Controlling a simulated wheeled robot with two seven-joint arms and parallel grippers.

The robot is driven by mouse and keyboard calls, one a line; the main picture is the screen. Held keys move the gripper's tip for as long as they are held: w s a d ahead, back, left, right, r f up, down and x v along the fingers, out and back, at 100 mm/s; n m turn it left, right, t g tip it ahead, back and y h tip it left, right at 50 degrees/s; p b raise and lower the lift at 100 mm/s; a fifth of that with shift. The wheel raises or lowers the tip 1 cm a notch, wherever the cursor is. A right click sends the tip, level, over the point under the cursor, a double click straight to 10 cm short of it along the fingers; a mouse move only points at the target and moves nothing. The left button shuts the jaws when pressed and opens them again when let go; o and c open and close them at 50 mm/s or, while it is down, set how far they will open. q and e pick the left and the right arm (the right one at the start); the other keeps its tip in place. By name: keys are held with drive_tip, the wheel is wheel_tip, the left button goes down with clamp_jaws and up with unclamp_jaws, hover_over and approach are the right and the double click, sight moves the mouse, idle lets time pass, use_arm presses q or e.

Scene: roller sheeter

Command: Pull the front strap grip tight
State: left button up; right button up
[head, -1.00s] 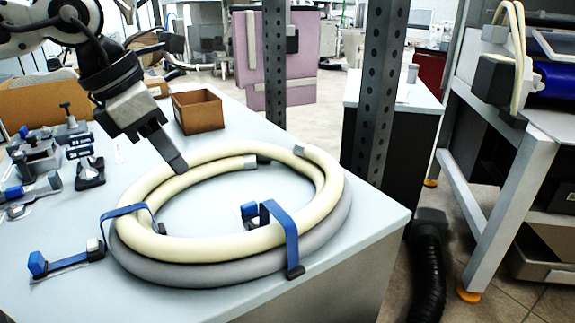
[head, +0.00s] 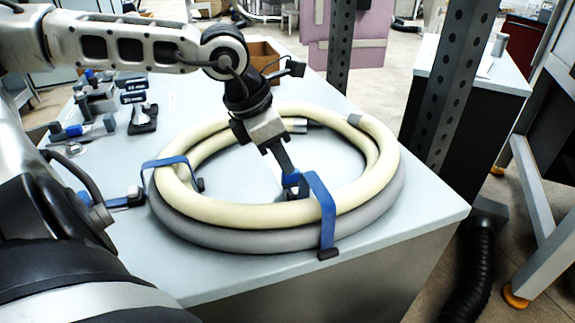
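A coil of cream and grey hose (head: 225,213) lies on the light table. The front strap (head: 325,205), a blue band, passes over the coil's front right side. Its dark end (head: 328,254) hangs at the outer side. Its blue strap grip (head: 291,180) is inside the ring. My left gripper (head: 289,176) points down inside the ring, with its fingertips at the blue grip. The fingers are seen nearly edge-on and partly cover the grip, so I cannot tell whether they are closed on it. My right gripper is not in view.
A second blue strap (head: 165,162) crosses the coil's left side, with a blue end piece (head: 128,199) on the table. Several small tools (head: 143,118) lie at the back left. A brown box (head: 262,55) stands behind my arm. A perforated metal post (head: 462,85) rises at the right.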

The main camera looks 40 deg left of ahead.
sight(291, 178)
use_arm(q)
drive_tip(key=shift+x, duration=1.65)
drive_tip(key=shift+r, duration=0.1)
